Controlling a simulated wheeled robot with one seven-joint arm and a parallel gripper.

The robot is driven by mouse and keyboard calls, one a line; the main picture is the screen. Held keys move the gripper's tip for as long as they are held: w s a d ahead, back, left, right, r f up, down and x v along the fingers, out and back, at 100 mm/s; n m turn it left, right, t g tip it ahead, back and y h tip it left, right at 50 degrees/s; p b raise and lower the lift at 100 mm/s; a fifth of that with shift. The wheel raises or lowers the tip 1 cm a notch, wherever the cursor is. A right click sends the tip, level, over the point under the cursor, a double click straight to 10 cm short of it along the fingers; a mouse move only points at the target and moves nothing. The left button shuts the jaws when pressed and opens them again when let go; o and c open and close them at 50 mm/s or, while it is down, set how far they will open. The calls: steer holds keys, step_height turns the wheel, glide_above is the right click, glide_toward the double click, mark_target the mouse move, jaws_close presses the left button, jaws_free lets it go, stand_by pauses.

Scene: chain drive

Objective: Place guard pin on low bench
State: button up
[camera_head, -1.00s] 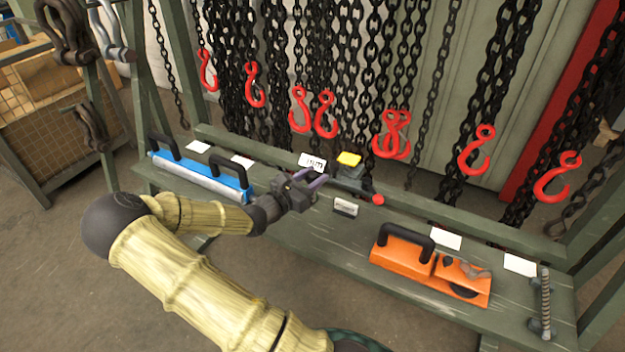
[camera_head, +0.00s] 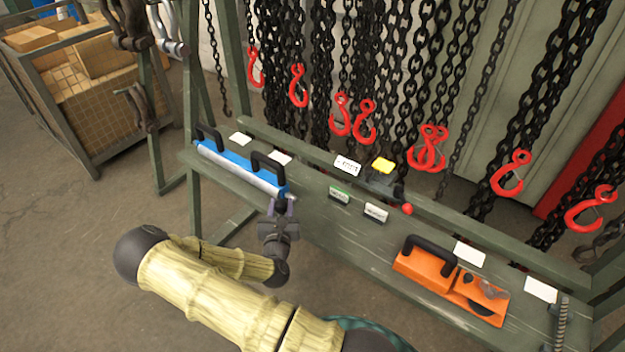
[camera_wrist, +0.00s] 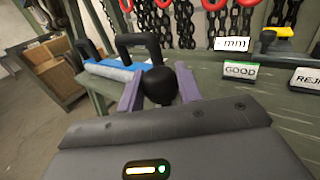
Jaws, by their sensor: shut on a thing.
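My gripper (camera_head: 281,205) is shut on a part with a round black knob (camera_wrist: 160,86), which I take to be the guard pin. In the wrist view the knob sits between the two purple fingers. The rest of the pin is hidden, and the pin cannot be made out in the head view. The low green bench (camera_head: 335,232) runs across the head view below the hanging chains. My gripper is at its front edge, just in front of the right end of the blue tool. I cannot tell whether the pin touches the bench.
The blue tool (camera_head: 235,170) with black handles lies on the bench's left part. A GOOD sign (camera_wrist: 240,71) and a REJECT sign (camera_wrist: 306,80) stand right of my gripper. Behind them is a dark device (camera_head: 380,184). A red knob (camera_head: 407,209) and an orange tool (camera_head: 440,278) are further right.

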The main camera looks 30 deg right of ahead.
steer(key=s+a+f+n+t+y+p, duration=0.1)
steer(key=s+a+f+n+y, duration=0.1)
steer(key=a+f+n+y, duration=0.1)
steer(key=s+a+f+n+t+y+p, duration=0.1)
steer(key=s+a+f+n+y+p, duration=0.1)
steer(key=a+y, duration=0.4)
step_height(320, 180, down, 2)
steer(key=shift+s+a+f+n+t+y, duration=0.15)
steer(key=shift+s+a+n+t+y, duration=0.2)
steer(key=shift+a+n, duration=0.55)
